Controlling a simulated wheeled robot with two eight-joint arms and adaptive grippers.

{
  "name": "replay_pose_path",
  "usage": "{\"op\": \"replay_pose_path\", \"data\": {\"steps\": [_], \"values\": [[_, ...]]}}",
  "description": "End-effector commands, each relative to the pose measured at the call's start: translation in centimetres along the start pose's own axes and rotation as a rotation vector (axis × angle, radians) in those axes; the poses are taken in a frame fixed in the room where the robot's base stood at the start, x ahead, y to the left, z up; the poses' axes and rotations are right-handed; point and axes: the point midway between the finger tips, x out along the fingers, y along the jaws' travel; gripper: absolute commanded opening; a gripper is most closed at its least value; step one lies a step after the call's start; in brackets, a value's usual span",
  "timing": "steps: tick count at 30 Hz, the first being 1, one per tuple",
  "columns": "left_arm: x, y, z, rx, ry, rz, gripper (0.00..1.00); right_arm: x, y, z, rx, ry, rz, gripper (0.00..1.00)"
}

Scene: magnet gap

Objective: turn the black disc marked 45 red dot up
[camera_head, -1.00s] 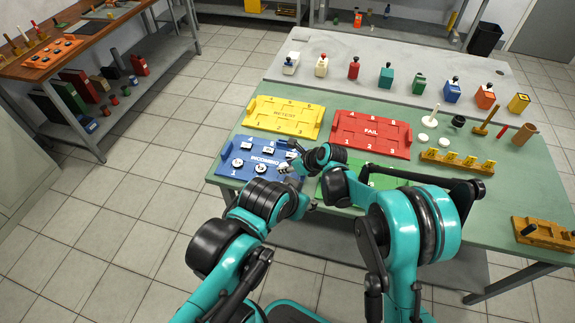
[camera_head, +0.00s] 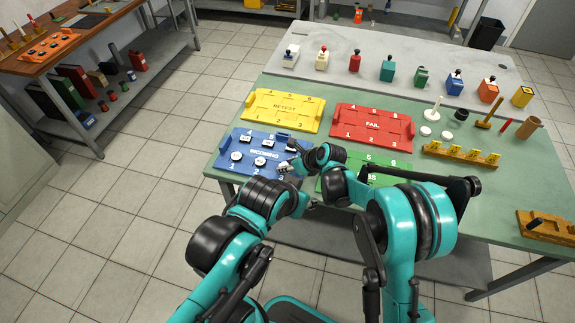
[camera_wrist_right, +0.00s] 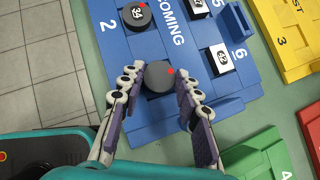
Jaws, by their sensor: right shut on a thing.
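In the right wrist view, a black disc (camera_wrist_right: 157,78) with a red dot at its edge is between the fingers of my right gripper (camera_wrist_right: 156,92), which is shut on it. I cannot read a number on this disc. It is over the blue INCOMING tray (camera_wrist_right: 106,60), beside its 3 place; I cannot tell whether it touches the tray. Another black disc (camera_wrist_right: 137,15), marked 34 and with a red dot, lies by the 2. In the head view my right gripper (camera_head: 290,165) is at the tray's right side. My left gripper (camera_head: 311,204) is small there, its jaws unclear.
White blocks (camera_wrist_right: 222,58) stand on the blue tray. A yellow RETEST tray (camera_head: 262,112), a red FAIL tray (camera_head: 350,133) and a partly hidden green tray (camera_head: 372,188) are nearby.

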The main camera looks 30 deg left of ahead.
Motion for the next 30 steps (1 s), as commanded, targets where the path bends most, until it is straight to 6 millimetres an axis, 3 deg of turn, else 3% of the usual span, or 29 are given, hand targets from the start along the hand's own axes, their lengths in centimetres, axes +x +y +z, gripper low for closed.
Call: {"op": "replay_pose_path", "data": {"steps": [12, 13, 15, 22, 30], "values": [[0.20, 0.00, 0.14, 0.000, 0.000, 0.000, 0.40, 0.17, 0.00, -0.15, 0.000, 0.000, 0.000, 0.03], [0.18, 0.00, 0.13, 0.000, 0.000, 0.000, 0.40, 0.15, 0.00, -0.14, 0.000, 0.000, 0.000, 0.38], [0.16, 0.00, 0.12, 0.000, 0.000, 0.000, 0.40, 0.14, 0.00, -0.12, 0.000, 0.000, 0.000, 0.57], [0.16, 0.00, 0.12, 0.000, 0.000, 0.000, 0.40, 0.14, -0.01, -0.12, 0.000, 0.000, 0.000, 0.57], [0.16, 0.00, 0.12, 0.000, 0.000, 0.000, 0.40, 0.14, 0.00, -0.13, 0.000, 0.000, 0.000, 0.36]]}}
